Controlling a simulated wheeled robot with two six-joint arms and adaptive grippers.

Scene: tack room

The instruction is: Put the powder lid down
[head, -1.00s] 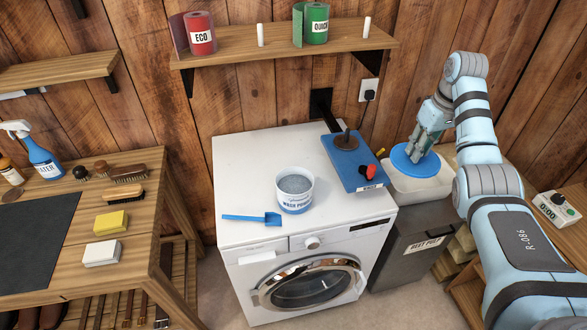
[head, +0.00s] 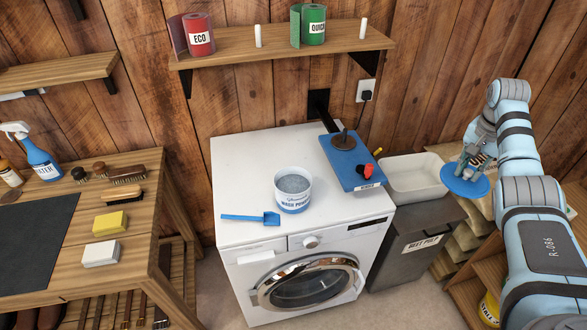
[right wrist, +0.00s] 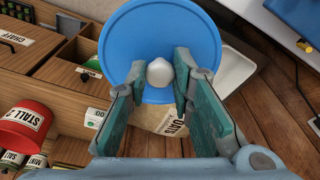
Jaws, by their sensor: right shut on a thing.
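The powder lid (head: 467,182) is a round blue disc with a pale knob. My right gripper (head: 474,157) is shut on its knob and holds the lid in the air, right of the white tub and left of the wooden unit. In the right wrist view the lid (right wrist: 160,30) spreads beyond the fingers of the gripper (right wrist: 163,82), with the knob between them. The open wash powder tub (head: 294,190) stands on the white washing machine (head: 245,165), grey powder showing inside. My left gripper is not in view.
A blue scoop (head: 250,218) lies left of the tub, and a blue control panel (head: 352,160) is at the machine's back right. Paper sacks (head: 458,255) stand near the wooden unit (right wrist: 60,90).

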